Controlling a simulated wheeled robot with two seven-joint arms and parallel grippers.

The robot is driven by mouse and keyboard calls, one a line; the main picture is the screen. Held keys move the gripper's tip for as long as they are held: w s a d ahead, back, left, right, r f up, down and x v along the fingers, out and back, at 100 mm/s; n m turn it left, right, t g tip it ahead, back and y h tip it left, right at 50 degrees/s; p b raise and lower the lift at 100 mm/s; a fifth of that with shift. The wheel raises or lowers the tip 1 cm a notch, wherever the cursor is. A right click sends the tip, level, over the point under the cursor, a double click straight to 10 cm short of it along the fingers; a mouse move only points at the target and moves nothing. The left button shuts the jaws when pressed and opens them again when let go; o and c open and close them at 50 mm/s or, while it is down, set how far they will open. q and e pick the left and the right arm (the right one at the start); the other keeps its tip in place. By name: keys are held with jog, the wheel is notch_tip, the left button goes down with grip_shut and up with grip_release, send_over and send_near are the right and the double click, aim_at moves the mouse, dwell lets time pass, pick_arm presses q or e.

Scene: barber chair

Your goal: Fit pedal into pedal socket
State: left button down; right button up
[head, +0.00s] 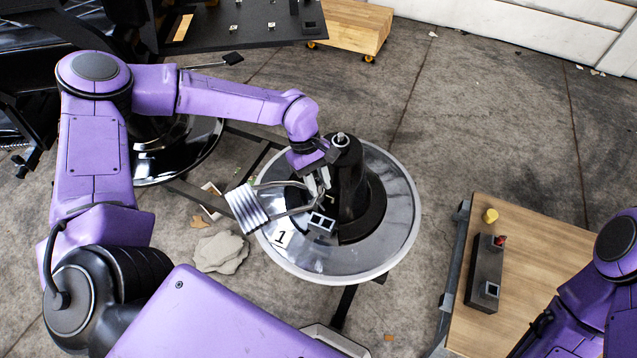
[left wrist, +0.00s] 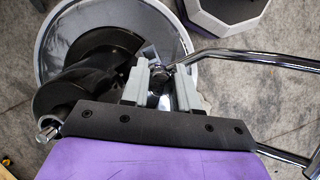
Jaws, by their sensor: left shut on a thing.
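The pedal is a ribbed silver footplate (head: 248,208) on bent chrome tubes. My left gripper (head: 318,186) is shut on the pedal's tube end, close beside the black column of the round chair base. In the left wrist view a chrome tube (left wrist: 250,56) runs right from between the fingers of my left gripper (left wrist: 160,76). The pedal socket (head: 320,223) is a square, open-topped holder on the base, just below the gripper in the head view. The held end looks apart from it, but the exact gap is unclear. My right gripper does not show clearly.
The black column (head: 349,182) rises from the shiny round base (head: 385,245). A "1" label (head: 282,238) lies on the base. A wooden table (head: 545,250) at the right bears a dark block (head: 483,270) with square holders and a yellow piece (head: 490,215). Floor behind the base is clear.

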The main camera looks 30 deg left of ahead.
pick_arm(q)
jog(key=f+n, duration=0.2)
jog(key=a+f+n+t, duration=0.1)
jog(key=f+n, duration=0.1)
jog(key=shift+w, duration=0.15)
notch_tip(320, 180, down, 14)
jog(key=w+n+t+b, duration=0.1)
jog(key=n+b, duration=0.1)
jog(key=b, duration=0.9)
jog(key=shift+a+r+n+h, duration=0.2)
jog(key=shift+a+n+h, duration=0.05)
jog(key=shift+n+h, duration=0.05)
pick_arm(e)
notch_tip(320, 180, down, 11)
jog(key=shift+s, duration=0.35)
pick_arm(q)
jog(key=shift+f+b, duration=0.35)
jog(key=shift+b, duration=0.05)
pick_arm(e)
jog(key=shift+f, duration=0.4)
pick_arm(q)
jog(key=c, duration=0.8)
grip_release()
notch_tip(320, 180, up, 8)
jog(key=p, duration=0.6)
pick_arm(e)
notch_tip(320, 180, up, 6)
